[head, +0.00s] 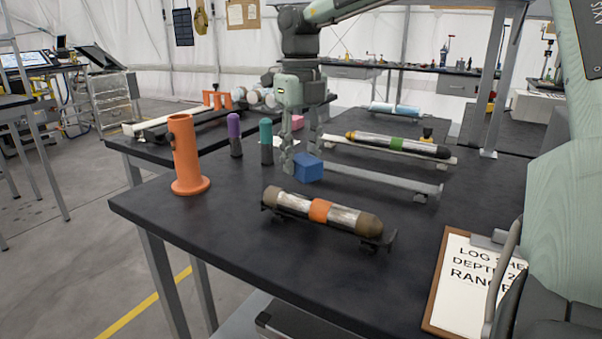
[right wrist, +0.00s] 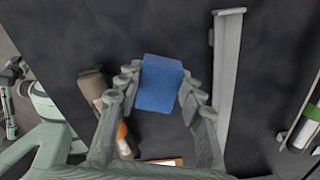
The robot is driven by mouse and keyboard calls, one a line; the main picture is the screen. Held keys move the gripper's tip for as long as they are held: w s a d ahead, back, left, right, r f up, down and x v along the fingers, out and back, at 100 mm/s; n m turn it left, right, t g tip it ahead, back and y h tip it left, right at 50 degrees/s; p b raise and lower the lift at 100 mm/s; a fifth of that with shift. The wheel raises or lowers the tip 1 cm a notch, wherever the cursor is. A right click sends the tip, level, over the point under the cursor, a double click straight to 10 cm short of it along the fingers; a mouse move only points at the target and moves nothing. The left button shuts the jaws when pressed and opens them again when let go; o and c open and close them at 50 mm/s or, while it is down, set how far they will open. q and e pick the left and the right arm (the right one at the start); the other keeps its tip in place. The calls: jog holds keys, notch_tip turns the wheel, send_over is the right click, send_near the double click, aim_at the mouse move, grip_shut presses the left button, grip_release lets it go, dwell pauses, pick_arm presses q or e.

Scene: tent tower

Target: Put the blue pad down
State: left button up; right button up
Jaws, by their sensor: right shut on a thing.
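The blue pad (head: 308,168) is a small blue block at the middle of the dark table (head: 190,222). My right gripper (head: 297,164) points down and is shut on it. In the right wrist view the blue pad (right wrist: 160,84) sits between the two fingers (right wrist: 160,90). The pad is low over the tabletop; I cannot tell whether it touches. My left gripper does not show.
A brown-capped cylinder with an orange band (head: 320,211) lies on a cradle in front. An empty grey rail (head: 375,182) runs to the right of the pad. Purple (head: 234,134) and teal (head: 266,141) markers and an orange tube (head: 186,155) stand left. A clipboard (head: 463,290) lies front right.

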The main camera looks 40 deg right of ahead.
aim_at(301, 173)
notch_tip(301, 173, down, 4)
jog(key=shift+r, duration=0.2)
jog(key=shift+f, duration=0.15)
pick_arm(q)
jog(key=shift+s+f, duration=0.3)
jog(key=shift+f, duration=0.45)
pick_arm(e)
jog(key=shift+f, duration=0.1)
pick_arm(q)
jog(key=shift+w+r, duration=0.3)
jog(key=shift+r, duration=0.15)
pick_arm(e)
jog(key=o, duration=1)
